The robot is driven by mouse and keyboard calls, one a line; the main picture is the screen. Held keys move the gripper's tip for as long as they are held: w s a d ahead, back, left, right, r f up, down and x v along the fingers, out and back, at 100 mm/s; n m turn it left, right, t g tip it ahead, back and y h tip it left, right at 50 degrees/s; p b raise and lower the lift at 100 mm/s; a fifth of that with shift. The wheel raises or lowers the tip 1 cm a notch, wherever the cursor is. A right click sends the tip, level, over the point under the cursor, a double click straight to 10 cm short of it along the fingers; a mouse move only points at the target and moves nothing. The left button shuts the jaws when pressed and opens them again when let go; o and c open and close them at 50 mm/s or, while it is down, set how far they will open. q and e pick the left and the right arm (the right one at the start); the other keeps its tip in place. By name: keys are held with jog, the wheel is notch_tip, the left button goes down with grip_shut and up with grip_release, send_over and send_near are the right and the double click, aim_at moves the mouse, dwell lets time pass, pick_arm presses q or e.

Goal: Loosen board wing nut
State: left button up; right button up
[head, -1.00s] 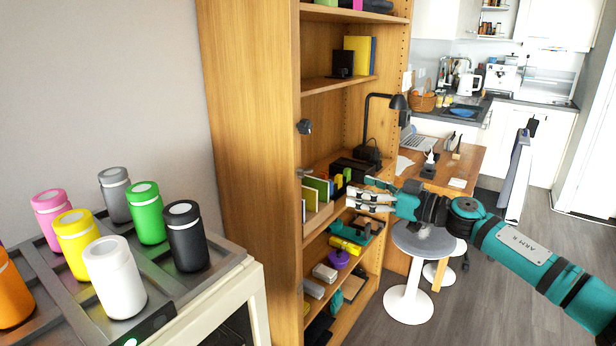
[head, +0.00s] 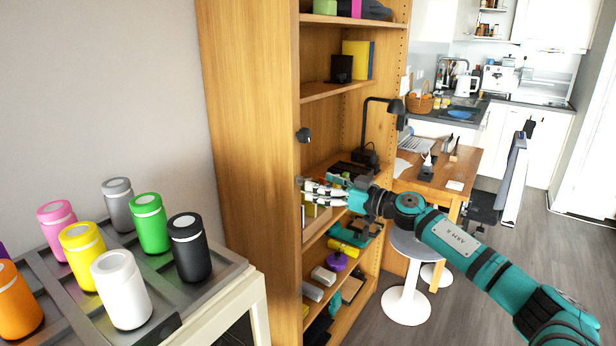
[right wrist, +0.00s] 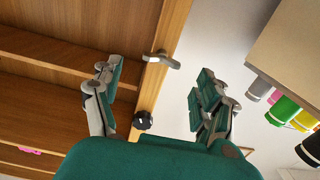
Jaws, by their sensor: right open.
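A small grey wing nut (right wrist: 162,60) sits on the front edge of the wooden shelf unit (head: 240,120). In the right wrist view it lies between and a little beyond my open fingertips. My right gripper (head: 308,191) is at that edge in the head view and largely hides the wing nut there. It also shows in the right wrist view (right wrist: 156,82), with its two fingers spread and nothing held. I cannot tell whether a finger touches the wing nut. My left gripper is not in view.
A black knob (head: 304,134) sits on the same edge, and it also shows in the right wrist view (right wrist: 142,120). Colored canisters stand on a grey tray (head: 205,290) at the left. A round stool (head: 404,300) and a desk (head: 437,172) stand at the right.

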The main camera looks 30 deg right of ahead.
aim_at(307, 180)
jog(key=x, duration=0.4)
jog(key=shift+w+a+p, duration=0.2)
jog(key=shift+w+p, duration=0.1)
jog(key=shift+p, duration=0.1)
jog(key=c, duration=1.2)
